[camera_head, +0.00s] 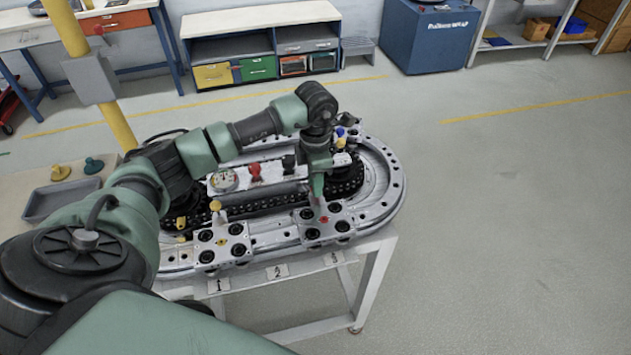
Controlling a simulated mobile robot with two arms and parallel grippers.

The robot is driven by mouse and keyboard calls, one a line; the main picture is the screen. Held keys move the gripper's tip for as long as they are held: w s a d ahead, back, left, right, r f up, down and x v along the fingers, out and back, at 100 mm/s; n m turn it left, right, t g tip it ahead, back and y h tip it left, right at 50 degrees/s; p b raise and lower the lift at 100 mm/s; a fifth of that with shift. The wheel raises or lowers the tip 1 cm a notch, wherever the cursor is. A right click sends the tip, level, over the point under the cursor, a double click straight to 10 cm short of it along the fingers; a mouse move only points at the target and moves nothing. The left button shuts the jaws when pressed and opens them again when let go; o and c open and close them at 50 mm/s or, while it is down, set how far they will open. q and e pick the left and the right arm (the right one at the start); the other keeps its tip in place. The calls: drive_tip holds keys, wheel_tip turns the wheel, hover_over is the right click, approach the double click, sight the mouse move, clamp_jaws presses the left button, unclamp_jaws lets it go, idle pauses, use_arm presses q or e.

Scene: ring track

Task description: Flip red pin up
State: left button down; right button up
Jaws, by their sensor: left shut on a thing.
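The ring track (385,205) stands on a white-legged table. A block with several dark round holes (335,228) sits on its near side, and a small red pin (323,219) shows at the block's middle. My left gripper (317,207) reaches down from above onto this block and is shut on the red pin; the fingers partly hide it, so its tilt is hard to tell. A second block (222,246) sits to the left, with a yellow pin (215,206) standing at its back edge. My right gripper is not in view.
A panel with a gauge (224,180) and a red knob (255,172) stands inside the ring. A grey tray (60,200) and yellow and green knobs lie at the left. Labels 1, 2 and 3 mark the table's front. The floor at right is clear.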

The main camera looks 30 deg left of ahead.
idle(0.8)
use_arm(q)
drive_tip(key=shift+w+r, duration=0.1)
drive_tip(key=shift+r, duration=0.85)
drive_tip(key=c, duration=1.2)
unclamp_jaws()
drive_tip(key=shift+r, duration=0.2)
wheel_tip(320, 180, up, 7)
drive_tip(key=b, duration=0.2)
drive_tip(key=shift+r+b, duration=0.2)
drive_tip(key=shift+b, duration=0.1)
